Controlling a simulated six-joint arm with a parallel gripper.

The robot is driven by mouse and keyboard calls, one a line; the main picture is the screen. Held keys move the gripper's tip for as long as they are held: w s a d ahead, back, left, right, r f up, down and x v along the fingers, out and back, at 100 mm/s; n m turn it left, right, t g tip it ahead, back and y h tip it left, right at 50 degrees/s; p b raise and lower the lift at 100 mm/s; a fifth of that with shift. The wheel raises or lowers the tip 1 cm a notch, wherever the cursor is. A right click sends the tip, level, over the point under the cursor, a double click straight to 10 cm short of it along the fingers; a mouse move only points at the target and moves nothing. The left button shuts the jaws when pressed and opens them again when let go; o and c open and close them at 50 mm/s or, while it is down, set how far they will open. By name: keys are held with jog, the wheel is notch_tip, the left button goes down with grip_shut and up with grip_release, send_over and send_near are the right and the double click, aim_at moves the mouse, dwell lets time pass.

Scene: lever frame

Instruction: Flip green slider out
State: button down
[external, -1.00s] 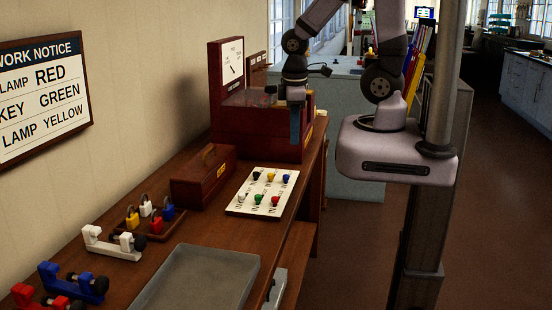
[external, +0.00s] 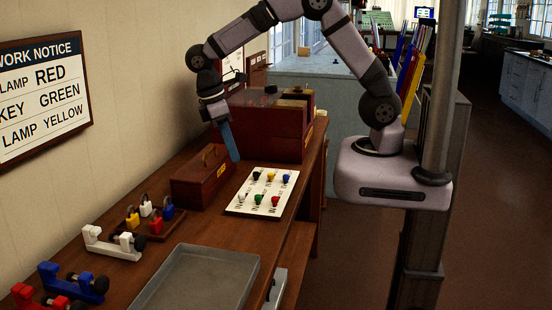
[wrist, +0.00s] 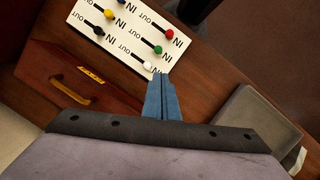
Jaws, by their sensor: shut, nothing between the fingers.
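The white slider board (external: 240,208) lies on the bench and carries several coloured knobs. The green slider knob (wrist: 158,50) sits at the IN end of its slot, between the red and white knobs. It also shows in the front row in the external view (external: 258,198). My gripper (external: 236,158) is shut and empty, with blue fingers pointing down. It is above the bench, behind and left of the board in the external view. In the wrist view, the fingertips (wrist: 161,76) appear just below the white knob, apart from the green one.
A dark red toolbox (external: 203,180) with a raised handle stands close left of the board. A larger red box (external: 270,125) is behind. A grey tray (external: 200,280) and padlocks (external: 145,210) are in front. Bare bench lies around the board.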

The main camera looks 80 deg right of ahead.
aim_at(258, 199)
jog(key=shift+n+g+h, duration=0.4)
jog(key=shift+n+h, duration=0.1)
jog(key=shift+n, duration=0.3)
jog(key=shift+w+a+f+b, duration=0.65)
jog(key=shift+w+f, duration=0.25)
jog(key=shift+w+a+f+b, duration=0.6)
jog(key=shift+w+f, duration=0.25)
jog(key=shift+f, duration=0.05)
jog(key=shift+f, duration=0.1)
jog(key=p+x, duration=0.3)
jog(key=x, duration=0.7)
jog(key=shift+s, duration=0.1)
jog(key=shift+s+d+r+p, duration=0.25)
jog(key=shift+s+d+p, duration=0.6)
jog(key=shift+s, duration=0.2)
jog(key=shift+s+d+f, duration=0.15)
jog(key=shift+s+d, duration=0.15)
jog(key=shift+s, duration=0.15)
